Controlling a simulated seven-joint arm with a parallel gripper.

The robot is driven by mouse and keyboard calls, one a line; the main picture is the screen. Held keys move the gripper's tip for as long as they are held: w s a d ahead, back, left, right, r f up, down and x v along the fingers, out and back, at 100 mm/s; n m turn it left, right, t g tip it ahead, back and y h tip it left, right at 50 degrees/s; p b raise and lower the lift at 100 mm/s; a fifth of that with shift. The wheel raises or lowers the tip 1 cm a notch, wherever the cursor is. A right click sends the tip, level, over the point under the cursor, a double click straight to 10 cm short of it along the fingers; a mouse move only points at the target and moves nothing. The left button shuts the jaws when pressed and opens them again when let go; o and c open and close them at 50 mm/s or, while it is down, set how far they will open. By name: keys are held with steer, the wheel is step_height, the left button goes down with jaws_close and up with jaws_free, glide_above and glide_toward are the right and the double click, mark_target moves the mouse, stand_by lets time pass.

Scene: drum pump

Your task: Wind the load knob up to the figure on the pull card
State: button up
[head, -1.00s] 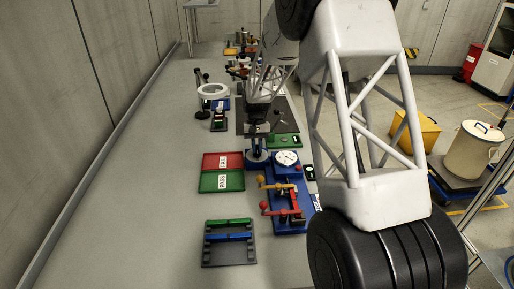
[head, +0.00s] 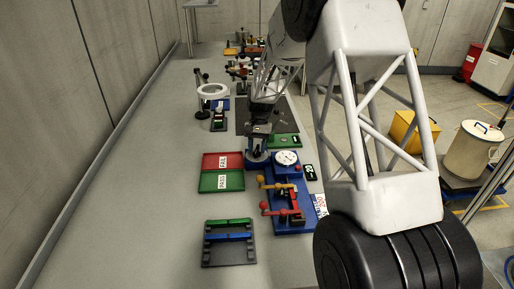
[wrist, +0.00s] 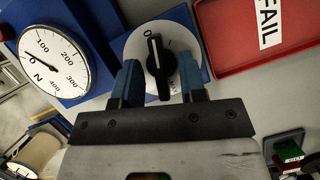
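The load knob (wrist: 158,62) is black with a white pointer line and sits on a round white dial. In the wrist view its line points up, close to the 0 mark. My gripper (wrist: 159,72) is open, with one blue finger on each side of the knob; gaps seem to show on both sides. In the head view my gripper (head: 257,148) is over the knob's blue base and hides the knob. The round gauge (wrist: 52,62) reads in N, and its needle lies near 0. A white card (head: 320,204) lies by the blue rig; its figure is too small to read.
The blue rig (head: 281,222) carries yellow and red levers. The red FAIL tray (head: 212,161) and green PASS tray (head: 211,183) lie left of it. A grey rack (head: 229,256) stands in front. The table's left side is clear.

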steer(key=shift+r, duration=0.1)
steer(key=v, duration=0.7)
steer(key=shift+w+r, duration=0.2)
steer(key=shift+r, duration=0.05)
stand_by(0.4)
